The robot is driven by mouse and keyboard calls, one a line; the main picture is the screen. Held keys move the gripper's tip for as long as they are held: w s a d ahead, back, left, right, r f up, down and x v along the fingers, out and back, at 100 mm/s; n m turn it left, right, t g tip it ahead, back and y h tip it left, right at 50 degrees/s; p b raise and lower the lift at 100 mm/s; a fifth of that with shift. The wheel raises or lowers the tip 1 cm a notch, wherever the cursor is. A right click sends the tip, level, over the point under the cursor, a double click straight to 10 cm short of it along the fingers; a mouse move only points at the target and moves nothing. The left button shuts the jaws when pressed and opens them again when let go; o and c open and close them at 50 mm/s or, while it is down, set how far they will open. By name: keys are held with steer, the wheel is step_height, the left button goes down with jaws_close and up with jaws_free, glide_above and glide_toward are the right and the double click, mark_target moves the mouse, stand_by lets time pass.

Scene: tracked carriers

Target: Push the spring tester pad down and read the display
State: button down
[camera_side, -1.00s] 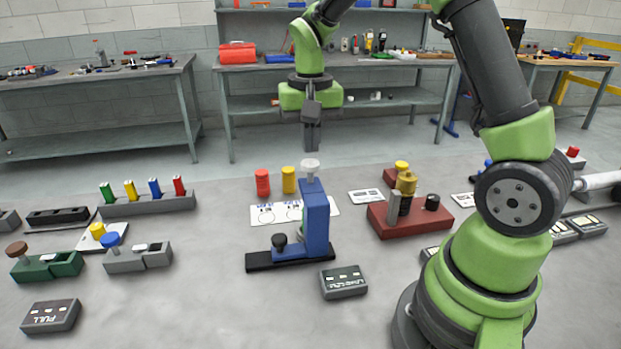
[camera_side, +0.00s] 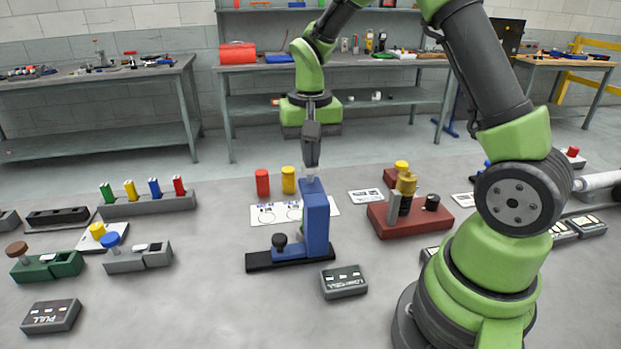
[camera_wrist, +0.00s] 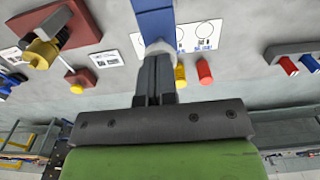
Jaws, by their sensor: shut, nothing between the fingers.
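The spring tester appears to be the blue upright stand (camera_side: 315,218) on a black base (camera_side: 262,262), with a black knob (camera_side: 279,241) low in front. Its white round pad (camera_wrist: 158,47) shows at my fingertips in the wrist view; in the side view the fingers mostly hide it. My gripper (camera_side: 312,166) is shut and empty, pointing straight down with its tips at the top of the blue stand. The tips look to be at or on the pad; how far it is pressed I cannot tell. A small grey display box (camera_side: 344,283) lies in front; its text is too small to read.
Red (camera_side: 262,183) and yellow (camera_side: 288,180) cylinders stand behind the stand near a white marked sheet (camera_side: 265,214). A dark red block with a brass part (camera_side: 378,222) is at right.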

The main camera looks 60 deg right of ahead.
steer(key=shift+f, duration=1.15)
stand_by(0.9)
stand_by(0.5)
steer(key=shift+r, duration=3.45)
steer(key=shift+r, duration=0.1)
steer(key=s+a+r+n+t+y, duration=0.1)
steer(key=s+a+r+n+t, duration=0.1)
steer(key=s, duration=0.6)
steer(key=s+a+r+n+t+y, duration=0.1)
steer(key=s+a+r+n+t, duration=0.2)
steer(key=s+a+r+t, duration=0.2)
steer(key=s+a+r, duration=0.2)
steer(key=s+a, duration=0.1)
steer(key=shift+a+r, duration=0.2)
steer(key=shift+a, duration=0.1)
